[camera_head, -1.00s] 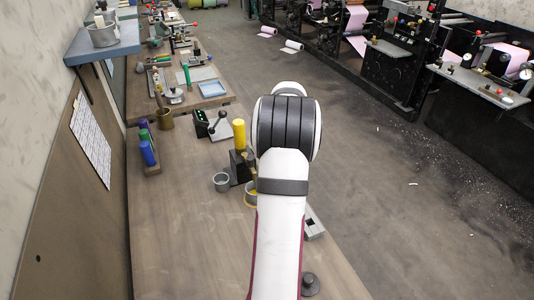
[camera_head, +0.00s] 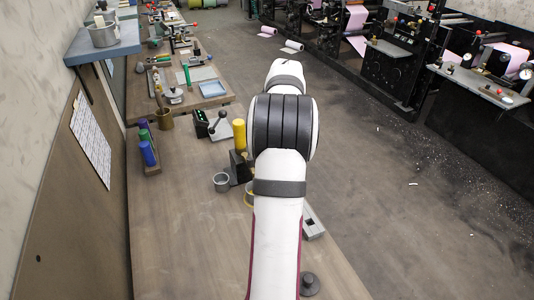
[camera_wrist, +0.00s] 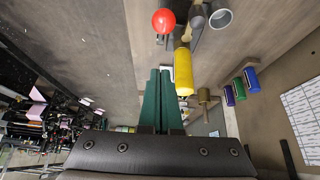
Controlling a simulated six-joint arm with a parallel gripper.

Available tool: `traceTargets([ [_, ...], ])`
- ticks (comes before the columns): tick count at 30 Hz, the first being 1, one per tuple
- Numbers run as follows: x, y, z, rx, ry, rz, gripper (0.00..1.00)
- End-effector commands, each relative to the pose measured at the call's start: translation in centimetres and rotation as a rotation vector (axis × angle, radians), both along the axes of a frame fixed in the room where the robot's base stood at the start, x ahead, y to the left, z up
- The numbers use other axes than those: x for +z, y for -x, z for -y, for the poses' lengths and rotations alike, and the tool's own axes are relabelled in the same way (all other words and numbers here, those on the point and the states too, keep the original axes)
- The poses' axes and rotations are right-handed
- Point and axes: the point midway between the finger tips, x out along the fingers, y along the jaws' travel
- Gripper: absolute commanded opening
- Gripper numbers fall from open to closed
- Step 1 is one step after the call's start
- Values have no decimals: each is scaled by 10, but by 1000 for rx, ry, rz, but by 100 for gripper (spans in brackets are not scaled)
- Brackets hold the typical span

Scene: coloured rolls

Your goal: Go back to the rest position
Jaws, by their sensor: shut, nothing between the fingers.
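My gripper (camera_wrist: 157,100) shows in the wrist view as two dark green fingers side by side, shut with nothing between them. A yellow roll (camera_head: 239,135) stands upright on a black block (camera_head: 240,167) on the bench, left of my arm in the head view. It also shows in the wrist view, close to the right of the fingertips (camera_wrist: 184,72), and I see no contact. In the head view my arm hides the gripper. A blue roll (camera_head: 147,153) and a green roll (camera_head: 145,135) stand in a holder (camera_head: 153,170) at the bench's left side.
A grey cup (camera_head: 221,182) stands beside the black block, with a yellow-rimmed ring partly hidden by my arm. A lever device (camera_head: 217,127) and a brown cup (camera_head: 165,119) stand farther back. A red ball (camera_wrist: 163,20) shows in the wrist view. The front left bench is clear.

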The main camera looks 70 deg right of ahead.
Motion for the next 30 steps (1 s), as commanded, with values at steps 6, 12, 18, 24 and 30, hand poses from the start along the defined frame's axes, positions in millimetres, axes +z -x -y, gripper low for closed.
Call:
traceTargets([
  [6, 13, -2, 2, -2, -1, 1, 0],
  [12, 12, -2, 2, -1, 0, 0, 0],
  [18, 15, -10, -7, 8, -9, 2, 0],
  [24, 40, -91, -152, 119, -158, -6, 0],
  [30, 48, -96, -365, 232, -351, -109, 0],
])
